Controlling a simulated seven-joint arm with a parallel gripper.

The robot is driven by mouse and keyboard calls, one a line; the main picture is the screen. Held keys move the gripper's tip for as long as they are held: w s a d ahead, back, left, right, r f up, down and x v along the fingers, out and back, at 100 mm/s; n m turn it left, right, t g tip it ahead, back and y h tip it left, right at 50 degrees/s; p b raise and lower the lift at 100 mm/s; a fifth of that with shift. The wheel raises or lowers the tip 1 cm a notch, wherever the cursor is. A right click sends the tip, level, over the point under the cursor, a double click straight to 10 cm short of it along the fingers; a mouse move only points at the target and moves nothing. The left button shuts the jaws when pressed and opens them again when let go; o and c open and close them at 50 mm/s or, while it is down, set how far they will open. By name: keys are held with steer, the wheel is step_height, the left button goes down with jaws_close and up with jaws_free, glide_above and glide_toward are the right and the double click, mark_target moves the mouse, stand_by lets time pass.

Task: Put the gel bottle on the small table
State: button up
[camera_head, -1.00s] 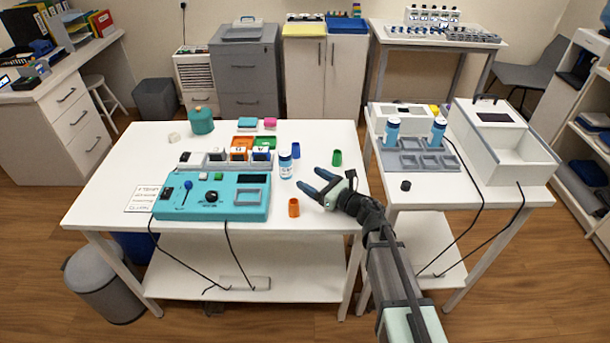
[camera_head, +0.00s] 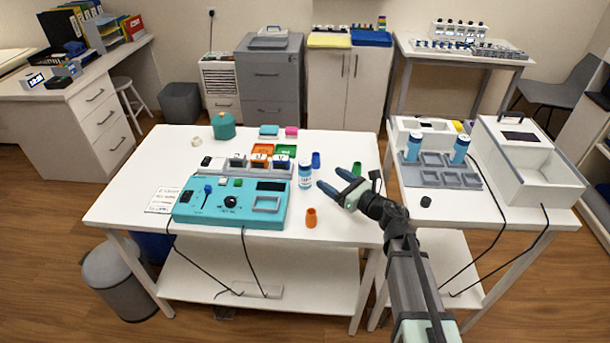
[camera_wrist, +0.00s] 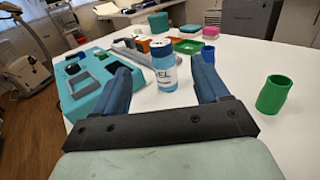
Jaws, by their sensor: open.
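The gel bottle (camera_head: 305,175) is blue with a white label and stands upright on the large white table (camera_head: 140,195). In the wrist view the gel bottle (camera_wrist: 163,68) shows between and beyond my open fingers, with "EL" readable on its label. My gripper (camera_head: 336,178) is open and empty, just right of the bottle, its fingers pointing at it; it also fills the front of the wrist view (camera_wrist: 165,90). The small table (camera_head: 480,203) is at the right, with two similar blue bottles (camera_head: 413,148) (camera_head: 460,149) standing on a grey rack (camera_head: 440,181).
A teal device (camera_head: 230,203) with cables lies left of the bottle. An orange cup (camera_head: 311,217), a blue cup (camera_head: 316,160) and a green cup (camera_wrist: 273,95) stand near my gripper. A white open box (camera_head: 525,165) and a small black object (camera_head: 426,201) are on the small table.

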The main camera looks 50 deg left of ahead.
mark_target(310, 172)
steer(key=shift+w+d+f, duration=0.15)
steer(key=shift+d+f, duration=0.7)
steer(key=shift+f, duration=0.15)
steer(key=shift+a+f, duration=0.15)
steer(key=shift+f, duration=0.3)
steer(key=a, duration=0.9)
steer(key=s+a, duration=0.1)
steer(key=a, duration=0.3)
steer(key=shift+s+a, duration=0.1)
steer(key=shift+a, duration=0.15)
steer(key=c, duration=1.2)
steer(key=shift+r, duration=0.1)
